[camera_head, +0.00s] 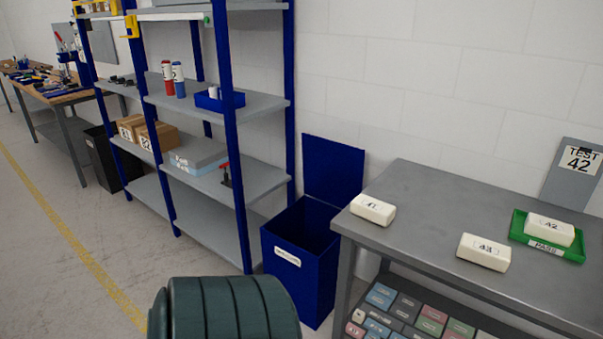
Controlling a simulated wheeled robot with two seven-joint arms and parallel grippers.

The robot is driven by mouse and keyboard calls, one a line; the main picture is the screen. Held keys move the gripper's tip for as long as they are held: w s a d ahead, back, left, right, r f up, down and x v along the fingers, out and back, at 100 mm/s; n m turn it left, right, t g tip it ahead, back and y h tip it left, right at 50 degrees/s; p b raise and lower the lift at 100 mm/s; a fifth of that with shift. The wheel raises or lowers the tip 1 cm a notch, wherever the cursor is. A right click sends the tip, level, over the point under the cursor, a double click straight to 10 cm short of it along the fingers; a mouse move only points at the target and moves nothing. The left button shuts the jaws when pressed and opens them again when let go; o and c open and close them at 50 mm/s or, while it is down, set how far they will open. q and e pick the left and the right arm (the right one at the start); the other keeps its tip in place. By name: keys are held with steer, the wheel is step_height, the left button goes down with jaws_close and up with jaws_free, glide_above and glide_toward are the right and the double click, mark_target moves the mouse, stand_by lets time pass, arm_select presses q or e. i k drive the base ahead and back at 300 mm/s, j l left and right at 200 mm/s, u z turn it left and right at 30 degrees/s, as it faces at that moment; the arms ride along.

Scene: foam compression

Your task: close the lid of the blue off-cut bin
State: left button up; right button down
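The blue off-cut bin (300,275) stands on the floor between the shelf rack and the grey table, with a white label on its front. Its blue lid (333,172) stands upright at the back, so the bin is open. The inside looks dark and I cannot make out what is in it. Neither of my grippers is in view. A dark green ribbed part at the bottom, in front of the bin, seems to be mine.
The grey table (430,222) right of the bin holds foam blocks (373,209) and a green tray (520,240). The blue-posted shelf rack (262,107) stands close on the left. Floor is clear at front left, along a yellow line (80,245).

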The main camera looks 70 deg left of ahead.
mark_target(333, 171)
steer(key=i+j+u, duration=0.15)
steer(key=u, duration=1.3)
steer(key=i+u, duration=0.2)
steer(key=u, duration=0.15)
steer(key=i+l+u, duration=0.3)
steer(key=i+u, duration=0.1)
steer(key=u, duration=0.25)
steer(key=i+l, duration=0.25)
steer(key=i+l+u, duration=0.15)
steer(key=i+l, duration=0.15)
steer(key=l, duration=0.2)
